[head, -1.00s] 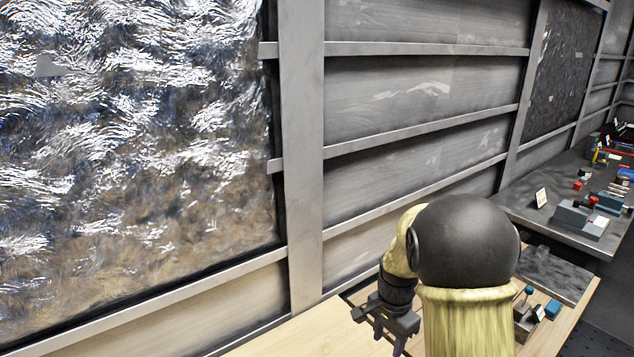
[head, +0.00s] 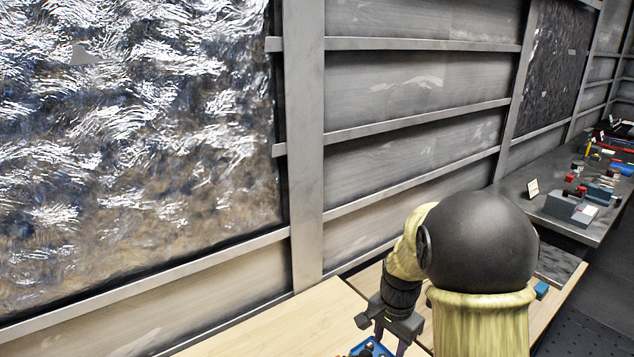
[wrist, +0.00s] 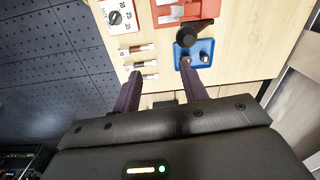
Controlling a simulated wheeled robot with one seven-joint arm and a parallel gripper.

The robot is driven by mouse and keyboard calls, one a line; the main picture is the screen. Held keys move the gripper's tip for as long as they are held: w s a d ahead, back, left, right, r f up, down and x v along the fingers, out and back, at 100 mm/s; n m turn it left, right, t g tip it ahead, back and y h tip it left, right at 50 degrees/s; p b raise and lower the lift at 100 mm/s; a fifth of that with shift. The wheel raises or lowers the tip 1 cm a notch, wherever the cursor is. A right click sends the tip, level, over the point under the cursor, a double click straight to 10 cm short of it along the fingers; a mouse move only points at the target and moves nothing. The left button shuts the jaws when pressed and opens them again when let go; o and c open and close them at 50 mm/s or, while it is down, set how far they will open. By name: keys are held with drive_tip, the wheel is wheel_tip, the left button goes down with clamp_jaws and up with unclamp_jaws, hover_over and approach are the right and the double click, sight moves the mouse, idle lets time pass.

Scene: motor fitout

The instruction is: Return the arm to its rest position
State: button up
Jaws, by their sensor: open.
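My arm, yellow with a black rounded joint, rises at the lower right of the head view. My gripper (wrist: 163,80) points down over the wooden bench (wrist: 240,27) in the wrist view. Its two dark purple fingers are apart with nothing held between them. In the head view my gripper (head: 390,335) shows only partly at the bottom edge, and its fingertips are cut off there.
A grey bench (head: 519,202) with several objects stands at the right.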

drive_tip(key=s+f+n+t+b, duration=0.2)
drive_tip(key=s+f+n+b, duration=0.4)
drive_tip(key=s, duration=0.7)
drive_tip(key=n+b, duration=0.2)
drive_tip(key=n, duration=0.1)
drive_tip(key=shift+a+n, duration=0.2)
drive_tip(key=shift+n, duration=0.1)
